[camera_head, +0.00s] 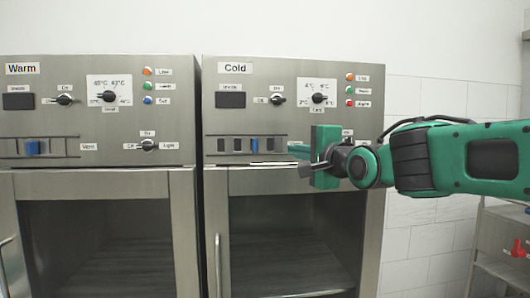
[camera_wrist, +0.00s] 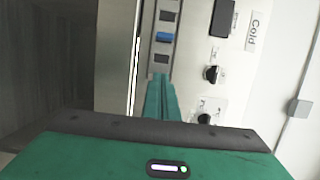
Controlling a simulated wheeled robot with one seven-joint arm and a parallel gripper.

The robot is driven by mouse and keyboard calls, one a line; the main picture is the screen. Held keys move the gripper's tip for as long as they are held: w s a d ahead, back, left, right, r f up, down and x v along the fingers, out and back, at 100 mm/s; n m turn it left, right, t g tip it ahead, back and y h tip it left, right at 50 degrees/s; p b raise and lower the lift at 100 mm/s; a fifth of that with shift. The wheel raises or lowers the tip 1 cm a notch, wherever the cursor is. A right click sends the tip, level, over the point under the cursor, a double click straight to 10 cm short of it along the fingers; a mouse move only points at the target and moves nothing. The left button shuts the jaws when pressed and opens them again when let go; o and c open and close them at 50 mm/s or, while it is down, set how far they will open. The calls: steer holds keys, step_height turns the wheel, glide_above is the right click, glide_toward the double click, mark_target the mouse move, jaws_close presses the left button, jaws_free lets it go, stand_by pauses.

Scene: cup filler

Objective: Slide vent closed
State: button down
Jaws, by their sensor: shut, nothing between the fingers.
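The vent (camera_head: 245,156) is a horizontal slotted metal strip on the front of the Cold cabinet. Dark slots show along it, with a blue tab (camera_head: 254,144) right of its middle. The wrist view shows the same strip turned on end, with the blue tab (camera_wrist: 164,37) between dark slots. My gripper (camera_head: 291,149) is shut and empty, its green fingers pointing left at the right end of the vent. In the wrist view the closed fingers (camera_wrist: 160,80) reach toward the strip, short of the blue tab. Whether the fingertips touch the panel I cannot tell. The vent's right end is partly hidden.
The Warm cabinet (camera_head: 100,68) stands on the left with its own blue vent tab (camera_head: 32,147). Knobs, such as the Cold dial (camera_head: 318,98), sit above the vent. A door handle (camera_head: 218,262) sticks out below. A shelf cart (camera_head: 500,262) stands at right.

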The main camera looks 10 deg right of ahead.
mark_target(255, 145)
steer(key=x, duration=1)
steer(key=shift+w+f, duration=0.1)
steer(key=shift+w, duration=0.05)
steer(key=a, duration=0.2)
steer(key=shift+a, duration=0.9)
steer(key=shift+d, duration=0.1)
